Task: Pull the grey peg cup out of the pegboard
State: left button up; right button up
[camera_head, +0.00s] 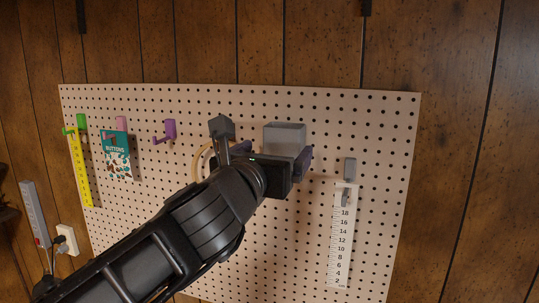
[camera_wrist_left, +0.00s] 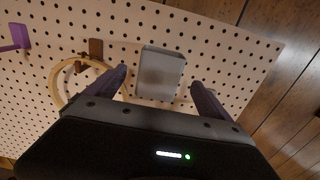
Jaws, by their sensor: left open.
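The grey peg cup (camera_head: 285,137) is a pale grey box-like cup mounted on the pegboard (camera_head: 388,150), right of the hoop's hook. It also shows in the left wrist view (camera_wrist_left: 160,72), centred beyond the gripper's fingers. My left gripper (camera_head: 266,153) is open in front of the board, just below the cup in the head view. In the left wrist view its two fingers (camera_wrist_left: 158,88) stand apart, one on each side of the cup, with visible gaps. The cup's lower part is hidden by the gripper in the head view. My right gripper is not in view.
A wooden hoop (camera_wrist_left: 62,82) hangs on a hook just left of the cup, close to the left finger. A white ruler (camera_head: 340,245) hangs at right. A purple hook (camera_head: 168,131), a buttons packet (camera_head: 116,150) and a yellow ruler (camera_head: 80,172) hang further left.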

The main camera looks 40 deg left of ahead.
aim_at(280, 146)
pick_arm(q)
jog(key=x, duration=0.5)
jog(key=shift+w+a, duration=0.1)
jog(key=shift+w, duration=0.1)
jog(key=shift+c, duration=0.4)
grip_shut()
dwell(1.0)
jog(key=shift+s, duration=0.5)
dwell(0.3)
jog(key=shift+s+d, duration=0.25)
jog(key=shift+s, duration=0.05)
jog(key=shift+s+d, duration=0.2)
jog(key=shift+s, duration=0.3)
dwell(0.6)
